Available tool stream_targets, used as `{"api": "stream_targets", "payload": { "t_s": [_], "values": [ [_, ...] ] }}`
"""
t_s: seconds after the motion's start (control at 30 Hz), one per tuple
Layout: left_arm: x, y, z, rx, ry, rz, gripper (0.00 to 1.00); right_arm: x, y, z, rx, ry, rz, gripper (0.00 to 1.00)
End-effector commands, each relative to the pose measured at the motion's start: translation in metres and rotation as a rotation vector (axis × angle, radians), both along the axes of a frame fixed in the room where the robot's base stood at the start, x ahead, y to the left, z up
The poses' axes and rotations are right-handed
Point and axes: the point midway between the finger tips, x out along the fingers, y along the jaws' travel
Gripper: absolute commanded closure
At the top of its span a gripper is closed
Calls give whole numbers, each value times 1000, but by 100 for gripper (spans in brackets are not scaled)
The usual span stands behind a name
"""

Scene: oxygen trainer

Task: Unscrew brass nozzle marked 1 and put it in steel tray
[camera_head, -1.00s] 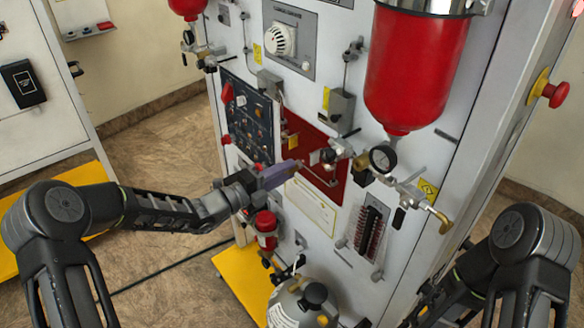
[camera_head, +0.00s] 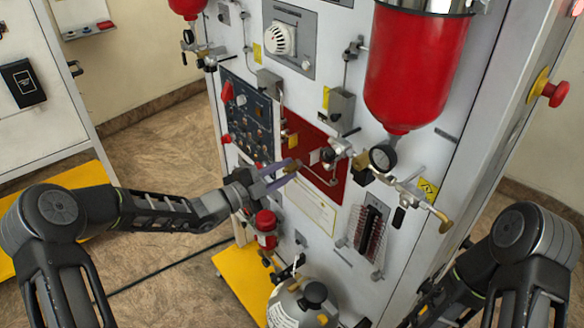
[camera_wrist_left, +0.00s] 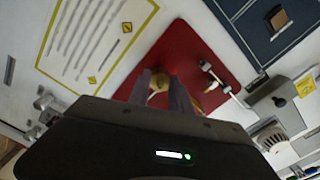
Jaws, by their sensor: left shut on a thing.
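My left gripper (camera_head: 287,172) is shut on a small brass nozzle (camera_head: 293,166) in front of the red panel (camera_head: 330,185) in the head view. The two purple fingers stand either side of it. In the left wrist view the fingers (camera_wrist_left: 166,92) reach toward the red panel, with the round brass nozzle (camera_wrist_left: 158,84) at their tips. I cannot tell whether the nozzle still touches its seat, and its mark is too small to read. The steel tray cannot be made out. My right arm shows at the lower right, but its gripper is out of view.
A pressure gauge (camera_head: 383,158) and valve fittings stick out right of the red panel. A large red cylinder (camera_head: 415,70) hangs above them. A small red bottle (camera_head: 266,222) is below my left gripper. A grey tank (camera_head: 300,305) stands on the yellow base (camera_head: 240,280).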

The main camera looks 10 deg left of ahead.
Motion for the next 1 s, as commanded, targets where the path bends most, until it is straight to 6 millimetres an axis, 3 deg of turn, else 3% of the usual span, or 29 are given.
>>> {"api": "stream_targets", "payload": {
  "t_s": [0.27,0.6,1.0],
  "values": [
    [1,1,0,-9,8,2,100,0,0,0,0,0,0,72],
    [0,1,0,-216,213,2,100,0,0,0,0,0,0,72],
    [0,1,0,-282,280,2,100,0,0,0,0,0,0,72]
  ]
}}
